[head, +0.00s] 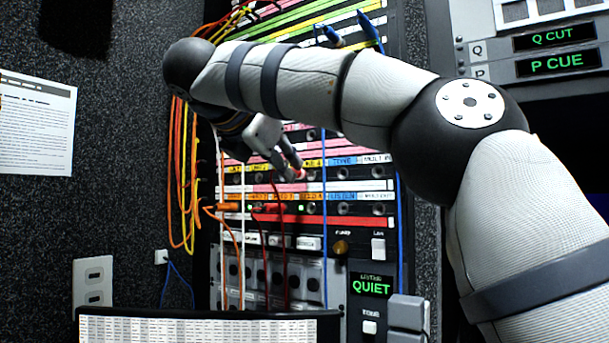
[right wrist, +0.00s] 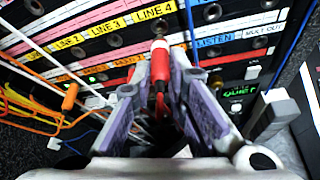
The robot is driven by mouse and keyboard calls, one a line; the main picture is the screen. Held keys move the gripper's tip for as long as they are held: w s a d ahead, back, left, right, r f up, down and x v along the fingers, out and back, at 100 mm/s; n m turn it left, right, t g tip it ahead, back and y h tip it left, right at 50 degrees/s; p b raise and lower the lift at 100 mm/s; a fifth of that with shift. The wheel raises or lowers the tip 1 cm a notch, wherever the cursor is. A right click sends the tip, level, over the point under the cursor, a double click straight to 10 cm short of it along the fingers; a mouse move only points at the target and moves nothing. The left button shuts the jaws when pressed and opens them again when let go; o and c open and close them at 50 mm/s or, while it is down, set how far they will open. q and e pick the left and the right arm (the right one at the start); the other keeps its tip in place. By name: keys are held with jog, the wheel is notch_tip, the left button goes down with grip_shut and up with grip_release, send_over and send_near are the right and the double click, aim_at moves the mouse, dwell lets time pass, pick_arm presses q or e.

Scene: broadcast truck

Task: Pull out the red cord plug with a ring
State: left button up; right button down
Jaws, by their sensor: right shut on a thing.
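The red cord plug (right wrist: 160,68) stands at the patch panel (right wrist: 110,39), just below the yellow LINE 4 label, with a pale collar at its far end. My right gripper (right wrist: 162,88) is shut on this plug, its purple-lined fingers on either side. A dark red cord trails back between the fingers. I cannot tell how deep the plug sits in its jack, and no separate ring is clear. In the head view my right gripper (head: 291,163) reaches down to the panel from under my arm, with the red plug tip (head: 300,174) showing at its fingers. My left gripper is out of view.
Other plugs sit close by: orange (head: 228,207) and red (head: 270,208) in a lower row, blue (head: 331,36) at the top. Orange and yellow cords (head: 180,170) hang at the left, and a blue cord (head: 324,220) runs down right of the gripper.

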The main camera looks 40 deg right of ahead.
jog(key=shift+s+a, duration=0.25)
jog(key=shift+a, duration=0.6)
jog(key=shift+s+a, duration=0.25)
jog(key=shift+a, duration=0.6)
jog(key=shift+s+a, duration=0.2)
jog(key=shift+a, duration=0.55)
jog(key=shift+s+a, duration=0.2)
jog(key=shift+a, duration=0.5)
